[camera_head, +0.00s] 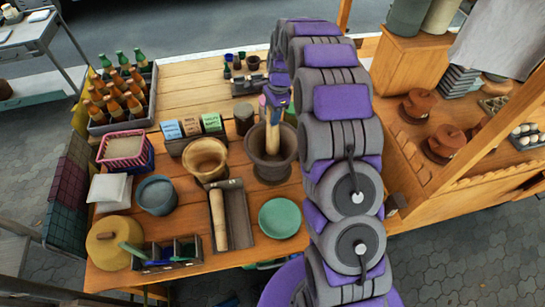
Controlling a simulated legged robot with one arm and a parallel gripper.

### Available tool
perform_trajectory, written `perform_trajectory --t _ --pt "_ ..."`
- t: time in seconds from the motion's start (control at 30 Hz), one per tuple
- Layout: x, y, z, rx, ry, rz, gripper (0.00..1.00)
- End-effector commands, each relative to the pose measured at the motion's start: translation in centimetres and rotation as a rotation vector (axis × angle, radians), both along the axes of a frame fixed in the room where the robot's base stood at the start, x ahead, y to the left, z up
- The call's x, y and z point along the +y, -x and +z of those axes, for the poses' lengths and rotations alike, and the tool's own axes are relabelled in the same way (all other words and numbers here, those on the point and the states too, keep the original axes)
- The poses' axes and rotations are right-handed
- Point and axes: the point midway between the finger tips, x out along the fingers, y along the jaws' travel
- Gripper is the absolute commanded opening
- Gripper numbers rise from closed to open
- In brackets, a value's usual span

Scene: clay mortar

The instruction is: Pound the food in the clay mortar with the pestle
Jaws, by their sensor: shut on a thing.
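The brown clay mortar (267,167) stands on the wooden table, right of the middle. The pale wooden pestle (272,132) is upright, its lower end inside the mortar. My gripper (277,98) is shut on the pestle's upper end, above the mortar. My purple and grey arm reaches up the picture just right of the mortar and hides part of the table. The food inside the mortar cannot be made out.
A lighter wooden mortar (206,160) stands close left of the clay one. A tray (237,215) with a second pestle (218,220) and a green plate (280,218) lie in front. A bottle crate (122,118) is at the left. The table's back is mostly clear.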

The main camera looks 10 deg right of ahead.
Motion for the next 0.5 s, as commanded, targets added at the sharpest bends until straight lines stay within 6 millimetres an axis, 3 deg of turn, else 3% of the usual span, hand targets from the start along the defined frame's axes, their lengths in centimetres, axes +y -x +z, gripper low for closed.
perform_trajectory --t 0.5 --pt "0.0 0.0 5.9 -0.002 0.000 0.000 0.00"
